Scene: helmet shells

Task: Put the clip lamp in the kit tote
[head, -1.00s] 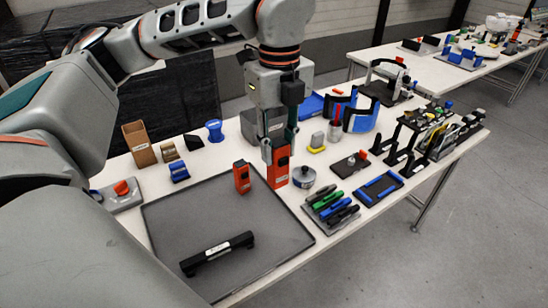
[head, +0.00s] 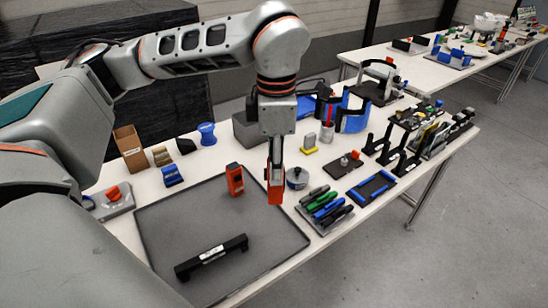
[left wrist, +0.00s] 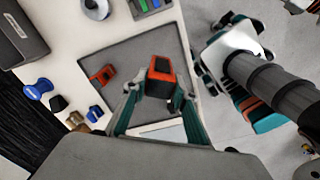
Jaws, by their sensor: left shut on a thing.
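My left gripper (head: 275,172) is shut on an orange, box-shaped clip lamp (head: 275,192), which hangs below the fingers over the right side of the grey mat. In the left wrist view the clip lamp (left wrist: 160,76) shows its dark end between the two teal fingers (left wrist: 156,92). A similar orange one (head: 235,180) stands on the mat, left of the gripper. The kit tote appears to be the grey open bin (head: 243,132) behind the gripper, partly hidden by the arm. Its inside is not visible.
A black bar (head: 212,257) lies on the mat (head: 180,225). A round tin (head: 297,178) stands close right of the held lamp, with a tray of pens (head: 325,207) in front. A brown box (head: 130,147) and blue pieces stand at the left back.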

